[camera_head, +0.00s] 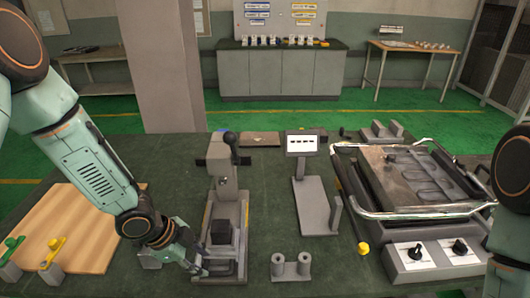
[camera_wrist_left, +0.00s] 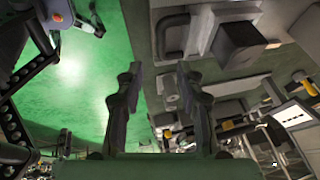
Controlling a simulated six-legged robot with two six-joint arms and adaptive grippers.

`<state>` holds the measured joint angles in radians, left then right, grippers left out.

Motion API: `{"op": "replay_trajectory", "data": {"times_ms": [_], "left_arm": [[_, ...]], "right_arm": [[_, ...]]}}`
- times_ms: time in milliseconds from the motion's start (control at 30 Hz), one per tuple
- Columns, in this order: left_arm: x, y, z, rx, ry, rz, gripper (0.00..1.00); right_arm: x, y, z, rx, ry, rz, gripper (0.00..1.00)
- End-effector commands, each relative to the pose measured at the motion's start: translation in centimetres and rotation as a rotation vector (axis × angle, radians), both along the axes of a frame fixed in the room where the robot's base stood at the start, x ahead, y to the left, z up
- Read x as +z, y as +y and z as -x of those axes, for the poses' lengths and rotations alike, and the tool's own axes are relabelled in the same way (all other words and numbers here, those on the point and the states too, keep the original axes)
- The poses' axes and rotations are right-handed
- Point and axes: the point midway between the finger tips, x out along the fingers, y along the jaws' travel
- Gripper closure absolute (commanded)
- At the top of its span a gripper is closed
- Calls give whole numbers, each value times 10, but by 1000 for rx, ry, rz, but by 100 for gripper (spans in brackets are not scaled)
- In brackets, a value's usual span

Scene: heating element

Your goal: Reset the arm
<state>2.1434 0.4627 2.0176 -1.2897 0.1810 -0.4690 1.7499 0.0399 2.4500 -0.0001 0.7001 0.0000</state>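My left arm (camera_head: 95,160) comes in from the left in the head view. Its gripper (camera_head: 192,262) is low over the front of the table, at the left edge of the grey press-like device (camera_head: 222,190). In the left wrist view the two fingers of the left gripper (camera_wrist_left: 158,85) stand apart with nothing between them, so it is open. The grey device with its dark block (camera_wrist_left: 240,42) lies just to the right of the fingers there. I cannot tell whether the gripper touches it. Part of my right arm (camera_head: 510,190) shows at the right edge; its gripper is out of view.
A wooden board (camera_head: 95,215) with green and yellow handled pieces lies at left. A grey stand with a display (camera_head: 302,143) is in the middle. A heater unit with metal rails (camera_head: 415,180) and a knob panel (camera_head: 435,255) is at right. A small two-post holder (camera_head: 291,268) stands at the front.

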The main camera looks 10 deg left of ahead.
Motion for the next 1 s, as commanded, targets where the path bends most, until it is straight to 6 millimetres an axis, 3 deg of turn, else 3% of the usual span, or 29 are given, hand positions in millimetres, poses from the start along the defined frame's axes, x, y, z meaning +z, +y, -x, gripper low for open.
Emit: {"op": "replay_trajectory", "data": {"times_ms": [67, 233, 367, 500, 700, 833, 1000], "left_arm": [[2, -3, -3, 40, 1, 26, 63], [6, -23, 0, 353, 61, 189, 63], [-21, -38, 21, 631, 156, 281, 63], [-71, -44, 58, 917, 257, 301, 63], [-144, -35, 128, 1252, 347, 208, 63], [-183, -26, 176, 1372, 379, 103, 63], [-222, -21, 229, 1400, 429, -28, 63]], "right_arm": [[0, 0, 0, 0, 0, 0, 60], [-2, 0, 0, 0, 0, 0, 60], [-20, 0, 0, 0, 0, 0, 60], [-48, 0, 0, 0, 0, 0, 60], [-91, 0, 0, 0, 0, 0, 60], [-118, 0, 0, 0, 0, 0, 60], [-147, 0, 0, 0, 0, 0, 60]]}}
